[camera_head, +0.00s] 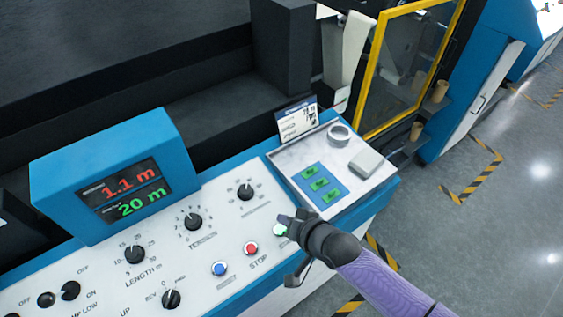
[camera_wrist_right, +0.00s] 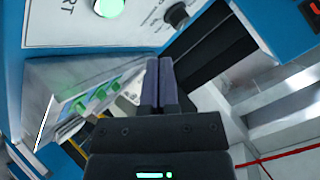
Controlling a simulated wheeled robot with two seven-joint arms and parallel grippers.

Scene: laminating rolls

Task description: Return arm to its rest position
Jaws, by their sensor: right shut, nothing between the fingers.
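My right arm comes in from the lower right in the head view. My right gripper (camera_head: 284,221) is shut and empty, right by the green button (camera_head: 280,230) on the white control panel; I cannot tell from the head view whether it touches it. In the right wrist view the two fingertips (camera_wrist_right: 160,62) lie together with nothing between them. The green button also shows there (camera_wrist_right: 108,7), at the top, apart from the fingertips. My left gripper is not in view.
The panel has a red stop button (camera_head: 251,248), a blue button (camera_head: 219,268), several black knobs and a display (camera_head: 124,190) reading 1.1 m and 20 m. A tray (camera_head: 296,158) with green-marked switches is beside the gripper. Grey floor (camera_head: 480,230) lies open at right.

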